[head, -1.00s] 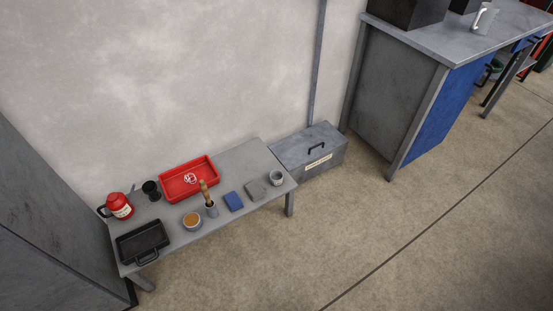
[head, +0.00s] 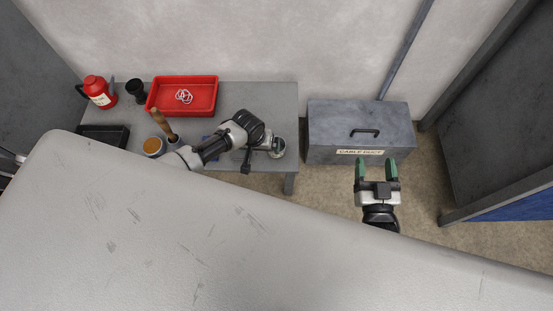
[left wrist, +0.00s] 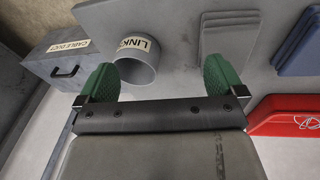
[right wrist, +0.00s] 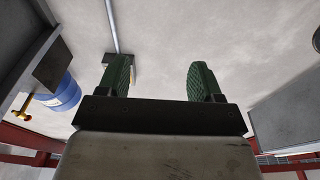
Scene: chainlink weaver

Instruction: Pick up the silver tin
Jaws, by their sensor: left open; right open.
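The silver tin (head: 279,148) stands at the right end of the grey bench, partly hidden by my left arm in the head view. In the left wrist view the tin (left wrist: 138,66) is a round grey can with a white label reading LINKS. My left gripper (left wrist: 160,74) is open there, with both green fingers spread. The tin shows beyond them, nearer the left finger, and nothing is held. I cannot tell whether a finger touches it. My right gripper (head: 376,169) is open and empty in front of the grey box; it also shows in the right wrist view (right wrist: 160,76).
Grey pads (left wrist: 228,40) and a blue pad (left wrist: 300,45) lie near the tin. The CABLE DUCT box (head: 330,120) stands right of the bench.

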